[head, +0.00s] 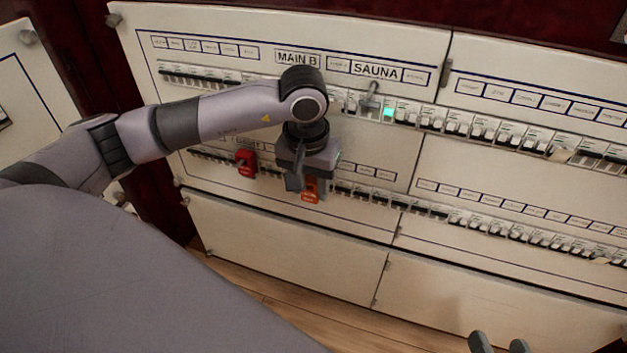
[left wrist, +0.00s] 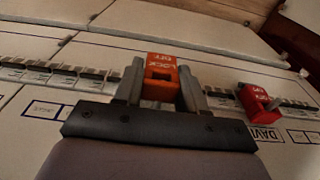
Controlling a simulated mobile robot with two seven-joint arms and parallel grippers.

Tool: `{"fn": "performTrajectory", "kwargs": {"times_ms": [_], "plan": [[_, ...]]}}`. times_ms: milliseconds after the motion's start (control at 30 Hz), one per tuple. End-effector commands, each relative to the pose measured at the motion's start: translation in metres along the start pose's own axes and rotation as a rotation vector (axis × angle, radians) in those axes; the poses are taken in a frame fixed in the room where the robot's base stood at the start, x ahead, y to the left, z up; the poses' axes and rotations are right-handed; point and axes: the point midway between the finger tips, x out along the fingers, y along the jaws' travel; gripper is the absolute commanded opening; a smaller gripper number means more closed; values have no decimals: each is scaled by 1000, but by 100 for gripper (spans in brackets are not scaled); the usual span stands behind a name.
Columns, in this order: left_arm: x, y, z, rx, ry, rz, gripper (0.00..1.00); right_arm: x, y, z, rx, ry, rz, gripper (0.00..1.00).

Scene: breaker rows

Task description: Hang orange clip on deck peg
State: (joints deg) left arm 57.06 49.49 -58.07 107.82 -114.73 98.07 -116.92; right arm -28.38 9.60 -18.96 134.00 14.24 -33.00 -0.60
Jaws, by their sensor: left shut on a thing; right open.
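The orange clip (head: 311,189), marked LOCK OFF, is at the lower breaker row of the left panel. My left gripper (head: 300,183) is shut on it. In the left wrist view the orange clip (left wrist: 161,74) sits between the two grey fingers of the left gripper (left wrist: 162,88), one on each side. I cannot tell whether the clip still touches a breaker. I cannot make out a peg labelled deck. A grey hook-like part (head: 371,95) stands out below the SAUNA label. My right gripper (head: 498,344) is open and empty at the bottom edge of the head view.
A red clip (head: 245,162) sits on the same lower row, left of my gripper; it also shows in the left wrist view (left wrist: 257,102). Rows of breakers continue right. Wood floor (head: 290,318) lies below.

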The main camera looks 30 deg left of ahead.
Motion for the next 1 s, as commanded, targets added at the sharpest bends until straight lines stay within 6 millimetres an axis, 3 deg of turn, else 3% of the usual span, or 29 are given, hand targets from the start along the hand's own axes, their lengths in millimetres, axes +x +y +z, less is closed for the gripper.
{"fn": "performTrajectory", "kwargs": {"times_ms": [1000], "plan": [[2,0,5,5,-6,-2,6,1,1,3,0,-1,0,60]]}}
